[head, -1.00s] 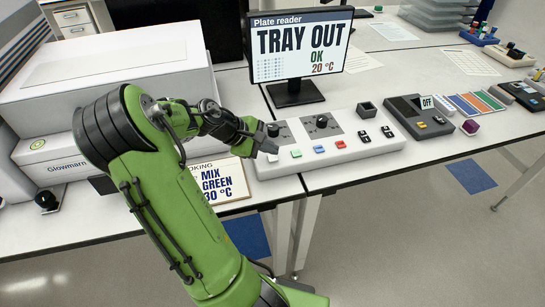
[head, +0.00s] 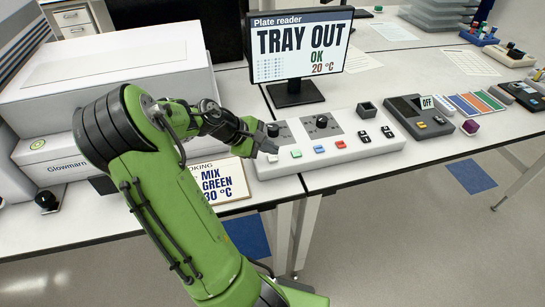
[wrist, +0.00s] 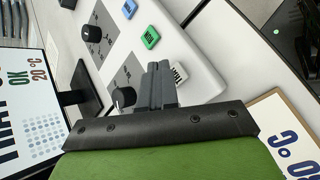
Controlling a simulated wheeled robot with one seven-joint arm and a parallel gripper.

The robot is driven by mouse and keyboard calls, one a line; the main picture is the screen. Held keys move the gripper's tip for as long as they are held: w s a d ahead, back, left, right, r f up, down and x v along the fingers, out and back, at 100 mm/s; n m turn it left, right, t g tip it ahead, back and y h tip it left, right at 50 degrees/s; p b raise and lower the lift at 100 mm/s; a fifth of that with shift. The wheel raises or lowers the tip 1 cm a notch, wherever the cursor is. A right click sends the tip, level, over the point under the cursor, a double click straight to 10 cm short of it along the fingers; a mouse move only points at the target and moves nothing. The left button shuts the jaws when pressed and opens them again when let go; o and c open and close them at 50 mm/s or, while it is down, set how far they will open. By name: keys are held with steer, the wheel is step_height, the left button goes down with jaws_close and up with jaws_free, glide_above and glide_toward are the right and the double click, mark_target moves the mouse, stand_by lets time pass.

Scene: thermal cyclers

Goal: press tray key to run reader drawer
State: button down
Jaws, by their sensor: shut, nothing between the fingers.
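My gripper (head: 262,142) is shut and empty over the left end of the white control panel (head: 350,158). In the wrist view its closed fingertips (wrist: 160,66) are beside a white key (wrist: 180,73) with a dark label; I cannot tell whether they touch it. The white key (head: 272,158) also shows in the head view, left of a green key (head: 296,153), a blue key (head: 319,149) and a red key (head: 340,145). The monitor (head: 300,48) reads "Plate reader, TRAY OUT, OK, 20 °C". The large plate reader (head: 110,70) stands at left; my arm hides part of its front.
Dark knobs (head: 321,121) stand behind the keys. A sign card (head: 222,182) lies left of the panel. A grey device (head: 420,117) marked "OFF" and a purple object (head: 471,127) are to the right. A table seam runs near the panel.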

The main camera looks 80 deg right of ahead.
mark_target(270, 159)
steer(key=shift+f, duration=0.15)
steer(key=shift+f, duration=0.3)
steer(key=shift+f, duration=0.35)
stand_by(0.6)
steer(key=shift+r+p, duration=0.7)
steer(key=shift+r, duration=0.2)
step_height(270, 159, up, 5)
steer(key=p, duration=0.5)
stand_by(0.5)
